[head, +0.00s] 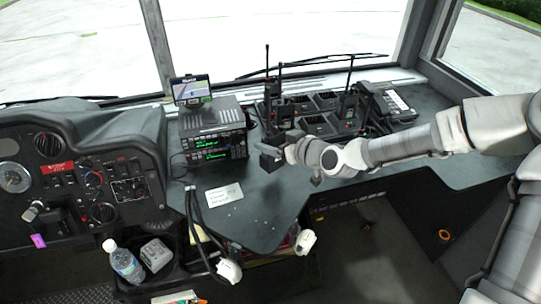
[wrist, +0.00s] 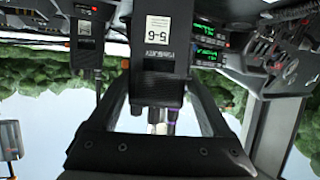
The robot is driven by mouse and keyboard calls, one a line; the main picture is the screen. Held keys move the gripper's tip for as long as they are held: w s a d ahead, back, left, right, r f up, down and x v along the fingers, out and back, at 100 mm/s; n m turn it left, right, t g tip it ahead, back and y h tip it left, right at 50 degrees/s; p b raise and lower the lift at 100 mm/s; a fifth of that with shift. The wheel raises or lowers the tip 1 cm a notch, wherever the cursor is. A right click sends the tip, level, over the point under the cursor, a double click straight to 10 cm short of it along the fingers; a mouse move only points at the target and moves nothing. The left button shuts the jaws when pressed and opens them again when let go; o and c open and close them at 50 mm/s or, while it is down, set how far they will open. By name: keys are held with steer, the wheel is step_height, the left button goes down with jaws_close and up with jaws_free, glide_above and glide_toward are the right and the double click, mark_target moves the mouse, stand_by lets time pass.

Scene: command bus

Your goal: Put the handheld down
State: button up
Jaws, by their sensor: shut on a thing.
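My gripper (head: 274,156) is over the dark console top, in front of the charger bank, in the head view. In the wrist view, which looks upside down, its two fingers (wrist: 163,108) close on the handheld (wrist: 165,80), a black body with a white label reading 5-6. Knob-like ends show at the lower end of its body. In the head view the handheld is small and dark at the fingers, and its lower end is hard to make out. I cannot tell whether it touches anything below.
A charger bank (head: 316,122) with several slots stands behind my gripper. Another handheld (head: 347,106) with a tall antenna stands at its right. A radio stack (head: 212,142) with green displays and a small screen (head: 191,89) stand left. A white card (head: 224,195) lies on the clear console front.

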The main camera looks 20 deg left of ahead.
steer(key=shift+a+f, duration=0.25)
steer(key=shift+a, duration=0.2)
steer(key=shift+f+b, duration=0.35)
steer(key=shift+f, duration=1.65)
steer(key=shift+f, duration=0.1)
steer(key=o, duration=1.4)
steer(key=shift+s, duration=0.1)
